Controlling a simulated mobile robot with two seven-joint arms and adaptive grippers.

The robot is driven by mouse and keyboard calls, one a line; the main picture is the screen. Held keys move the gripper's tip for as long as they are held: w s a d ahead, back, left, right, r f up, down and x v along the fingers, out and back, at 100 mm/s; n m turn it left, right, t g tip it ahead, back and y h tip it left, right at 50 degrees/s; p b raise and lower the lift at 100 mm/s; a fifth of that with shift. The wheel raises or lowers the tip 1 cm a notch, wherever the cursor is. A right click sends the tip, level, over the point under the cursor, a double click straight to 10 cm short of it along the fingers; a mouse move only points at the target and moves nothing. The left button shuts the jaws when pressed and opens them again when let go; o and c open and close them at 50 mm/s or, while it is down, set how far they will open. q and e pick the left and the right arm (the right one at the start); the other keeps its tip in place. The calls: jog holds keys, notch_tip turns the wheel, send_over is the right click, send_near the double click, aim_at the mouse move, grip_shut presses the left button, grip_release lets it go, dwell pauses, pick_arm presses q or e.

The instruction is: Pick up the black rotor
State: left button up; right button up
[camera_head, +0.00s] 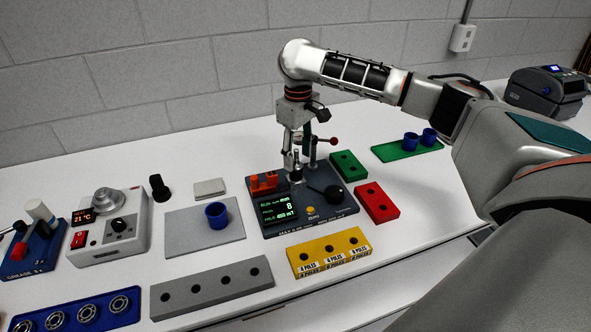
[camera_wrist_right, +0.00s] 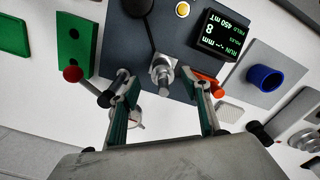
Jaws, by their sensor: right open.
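A small dark piece with a wider top (camera_head: 159,187) stands on the table behind the grey plate; it may be the black rotor, but I cannot tell for sure. It seems to show in the wrist view (camera_wrist_right: 262,133) at the lower right. My right gripper (camera_head: 298,160) is over the dark machine (camera_head: 262,232), away from that piece. In the wrist view its fingers (camera_wrist_right: 164,88) are apart, with a metal spindle (camera_wrist_right: 162,70) of the machine visible between them. A round black part (camera_head: 334,194) sits on the machine's right side. My left gripper is not in view.
A grey plate with a blue cup (camera_head: 217,215) lies left of the machine. A yellow block (camera_head: 330,252) is in front; red (camera_head: 377,203) and green (camera_head: 348,166) blocks are at right. A red-ball lever (camera_head: 333,141) rises beside the gripper. A heater unit (camera_head: 110,225) stands at left.

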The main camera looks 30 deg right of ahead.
aim_at(296, 158)
jog(key=f, duration=0.4)
jog(key=shift+a, duration=0.2)
grip_shut()
jog(key=shift+w, duration=0.1)
jog(key=shift+r, duration=0.1)
